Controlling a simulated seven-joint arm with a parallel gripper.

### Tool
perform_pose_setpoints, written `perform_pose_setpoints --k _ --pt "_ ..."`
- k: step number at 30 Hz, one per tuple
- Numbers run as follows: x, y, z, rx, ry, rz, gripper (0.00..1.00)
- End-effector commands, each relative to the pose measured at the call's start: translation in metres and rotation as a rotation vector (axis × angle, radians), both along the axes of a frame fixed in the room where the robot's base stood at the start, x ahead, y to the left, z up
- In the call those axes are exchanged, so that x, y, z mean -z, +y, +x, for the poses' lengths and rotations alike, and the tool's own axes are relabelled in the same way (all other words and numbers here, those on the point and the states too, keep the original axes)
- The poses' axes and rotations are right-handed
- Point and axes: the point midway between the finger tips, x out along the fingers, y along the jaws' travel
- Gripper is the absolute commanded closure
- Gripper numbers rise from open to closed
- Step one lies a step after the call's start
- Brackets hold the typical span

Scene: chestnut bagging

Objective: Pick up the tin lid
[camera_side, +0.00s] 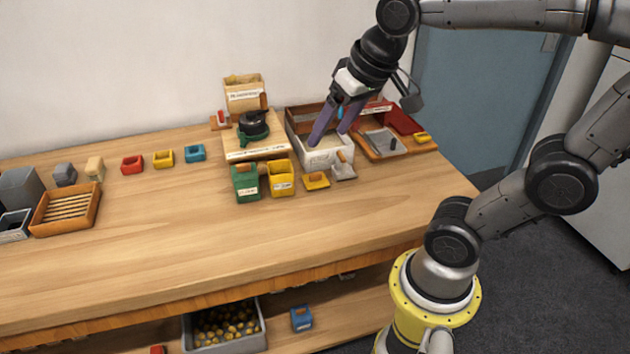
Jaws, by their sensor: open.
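My gripper (328,138) points down with its two purple fingers apart, over the open white box (329,158) at the back right of the table. Nothing shows between the fingers. I cannot tell for sure which piece is the tin lid. A flat yellow piece with a brown grip (317,181) and a pale grey piece with an orange grip (343,171) lie in front of the white box. A green tin (245,184) and a yellow tin (281,179) stand to their left. The fingers hide part of the box's inside.
A scale-like device (254,130) on a wooden board stands left of the box. A wooden tray (408,149) with red and grey parts is at its right. Small coloured blocks and a slatted orange tray (43,226) are farther left. The table's front middle is clear.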

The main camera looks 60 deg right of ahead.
Motion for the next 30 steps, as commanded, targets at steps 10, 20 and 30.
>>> perform_pose_setpoints --k 10,20,30 --pt "0.048 -0.095 0.095 0.355 0.213 0.068 0.22" --pt "0.098 -0.136 0.098 0.454 0.326 0.099 0.22" --pt "0.157 -0.14 0.102 0.451 0.327 0.099 0.22"
